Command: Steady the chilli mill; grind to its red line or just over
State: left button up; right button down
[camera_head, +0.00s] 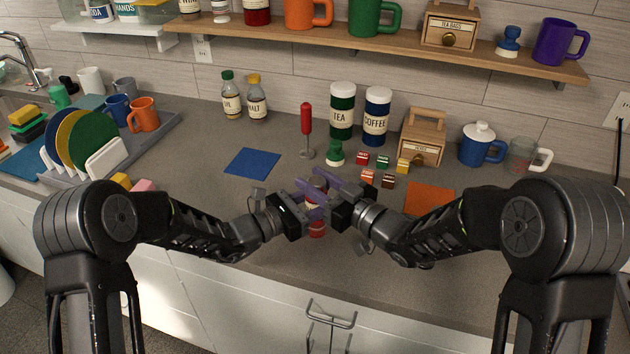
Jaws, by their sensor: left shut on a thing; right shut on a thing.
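The chilli mill (317,229) stands on the grey counter near its front edge, in the middle of the view. Its red lower part shows below the grippers. Most of its upper part is hidden behind the fingers, and I cannot make out a red line on it. My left gripper (311,206) comes in from the left and is shut on the mill. My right gripper (318,190) comes in from the right and is shut on the mill, a little higher in the picture. The two grippers are very close together.
Behind the grippers stand a red-handled tool (306,125), a green-topped shaker (335,153) and several small coloured boxes (382,161). A blue mat (252,162) and an orange mat (430,198) lie to the sides. The dish rack (160,135) is at left.

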jog(key=shift+m+t+h, duration=0.5)
jog(key=shift+h, duration=0.1)
jog(key=c, duration=0.9)
grip_release()
jog(key=v, duration=1.2)
